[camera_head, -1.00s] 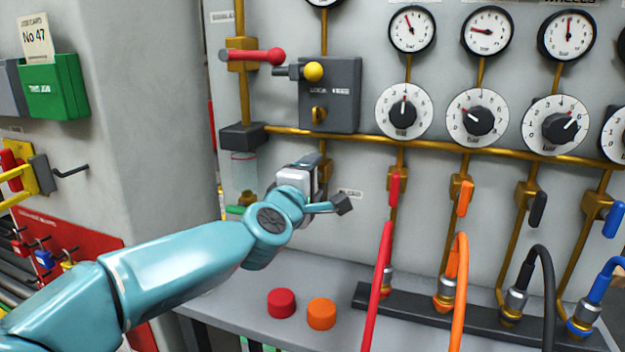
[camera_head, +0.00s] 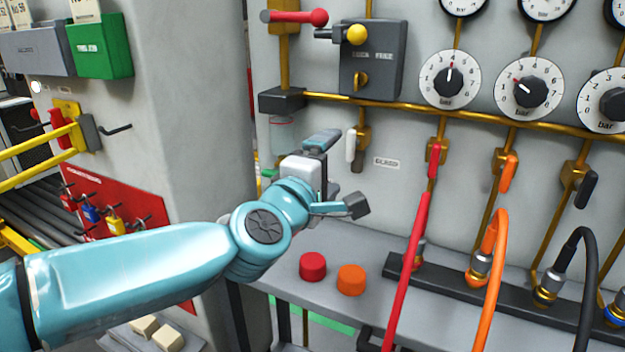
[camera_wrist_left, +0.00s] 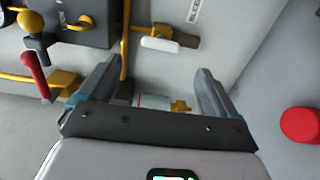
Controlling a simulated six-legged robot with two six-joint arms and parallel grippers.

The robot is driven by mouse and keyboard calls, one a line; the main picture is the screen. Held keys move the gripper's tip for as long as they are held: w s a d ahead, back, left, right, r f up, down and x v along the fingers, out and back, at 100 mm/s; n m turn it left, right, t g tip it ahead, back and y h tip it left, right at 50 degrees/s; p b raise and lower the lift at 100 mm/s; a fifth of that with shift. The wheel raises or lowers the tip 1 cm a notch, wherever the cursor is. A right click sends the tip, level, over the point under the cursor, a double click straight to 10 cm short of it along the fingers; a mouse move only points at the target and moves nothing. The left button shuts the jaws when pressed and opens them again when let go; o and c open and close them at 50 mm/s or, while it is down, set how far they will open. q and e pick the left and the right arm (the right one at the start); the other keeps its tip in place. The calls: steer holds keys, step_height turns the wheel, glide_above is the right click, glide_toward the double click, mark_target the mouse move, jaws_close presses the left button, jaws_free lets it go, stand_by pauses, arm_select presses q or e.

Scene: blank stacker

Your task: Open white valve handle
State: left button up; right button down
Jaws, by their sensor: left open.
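The white valve handle (camera_head: 351,146) points up and down beside a brass valve (camera_head: 364,136) under the horizontal brass pipe. A small label (camera_head: 386,162) is to its right. My left gripper (camera_head: 336,158) is open and empty, just left of and below the handle in the head view. In the left wrist view the white handle (camera_wrist_left: 160,44) lies sideways beyond the fingertips, between their lines, with the brass valve (camera_wrist_left: 178,36) behind it. The open jaws (camera_wrist_left: 157,72) show a gap to the handle. My right gripper is not in view.
A grey box with a yellow knob (camera_head: 357,34) and a red lever (camera_head: 318,17) are above. A red hose (camera_head: 405,270) and an orange hose (camera_head: 490,275) rise at right. A red button (camera_head: 313,266) and an orange button (camera_head: 351,279) sit on the ledge below.

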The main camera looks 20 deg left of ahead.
arm_select(q)
steer(key=s, duration=0.6)
steer(key=shift+s+p, duration=0.2)
steer(key=shift+p, duration=0.2)
steer(key=shift+a, duration=0.1)
